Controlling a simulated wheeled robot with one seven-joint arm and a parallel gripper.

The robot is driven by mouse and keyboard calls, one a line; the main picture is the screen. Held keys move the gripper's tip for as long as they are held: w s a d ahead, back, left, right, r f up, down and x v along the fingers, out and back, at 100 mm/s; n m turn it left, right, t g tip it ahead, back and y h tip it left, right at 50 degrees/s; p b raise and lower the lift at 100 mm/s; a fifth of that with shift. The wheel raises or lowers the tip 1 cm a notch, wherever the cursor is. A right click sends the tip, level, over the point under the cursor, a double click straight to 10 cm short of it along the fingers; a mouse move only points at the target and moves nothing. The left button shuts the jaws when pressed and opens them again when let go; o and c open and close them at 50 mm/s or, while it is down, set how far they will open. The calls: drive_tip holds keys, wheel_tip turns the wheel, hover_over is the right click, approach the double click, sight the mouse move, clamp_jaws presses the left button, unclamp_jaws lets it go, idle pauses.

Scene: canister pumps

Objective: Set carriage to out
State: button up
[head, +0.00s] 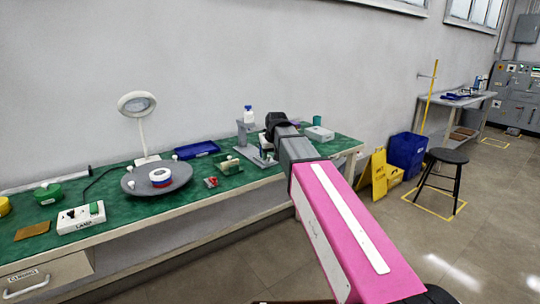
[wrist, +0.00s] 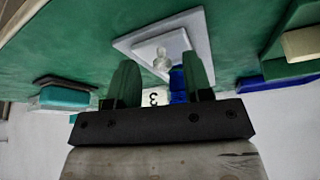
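The carriage is not clearly identifiable in either view. A grey stand (head: 242,134) with an upright post stands on the green bench in the head view, next to a white and blue bottle (head: 248,116). My arm hides part of this area. In the wrist view, my gripper (wrist: 160,77) has its two fingers spread apart. Between and beyond them show a white piece marked "3" (wrist: 154,98), a blue part (wrist: 178,84) beside the right finger, and a clear rounded knob (wrist: 161,60) before a pale square plate (wrist: 196,31). I cannot tell whether the fingers touch any of these.
The green bench (head: 112,219) also holds a round grey turntable (head: 135,184) with a tape roll, a lamp (head: 137,104), a blue tray (head: 195,150) and a switch box (head: 80,217). A teal-topped block (wrist: 64,97) is left in the wrist view. A stool (head: 448,157) stands on the floor.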

drive_tip(key=shift+r, duration=0.1)
drive_tip(key=v, duration=1)
drive_tip(key=shift+s+r, duration=0.2)
drive_tip(key=shift+r, duration=0.1)
drive_tip(key=shift+d, duration=0.1)
